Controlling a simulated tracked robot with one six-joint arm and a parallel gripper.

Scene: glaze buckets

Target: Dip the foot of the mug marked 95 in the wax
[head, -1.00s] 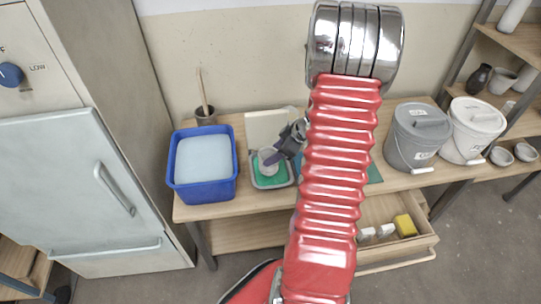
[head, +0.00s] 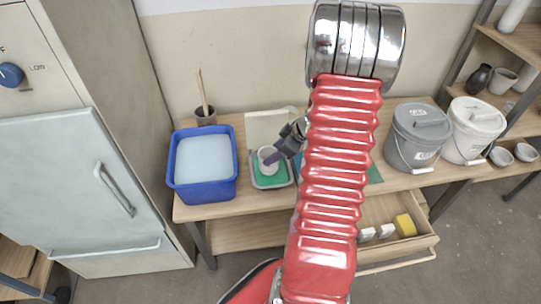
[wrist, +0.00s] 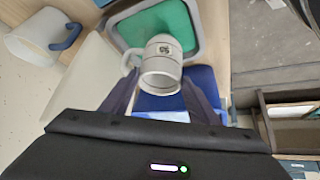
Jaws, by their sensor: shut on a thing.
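My gripper (head: 274,153) is shut on a pale grey mug (head: 267,155). In the wrist view the mug (wrist: 162,64) sits between the two dark fingers, its handle to the left. A small label with dark print is on its side; the print is too small to read surely. The mug is over the shallow grey-rimmed tray (head: 257,184) of green wax (head: 270,180) on the bench. The wax also shows behind the mug in the wrist view (wrist: 160,22). I cannot tell whether the foot touches the wax; it looks apart from it.
A blue tub (head: 203,191) of pale liquid stands left of the tray. A brush pot (head: 206,116) is behind it. A grey bucket (head: 415,150) and a white bucket (head: 470,148) stand on the right. A drawer (head: 400,253) below is open. My red arm hides the bench middle.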

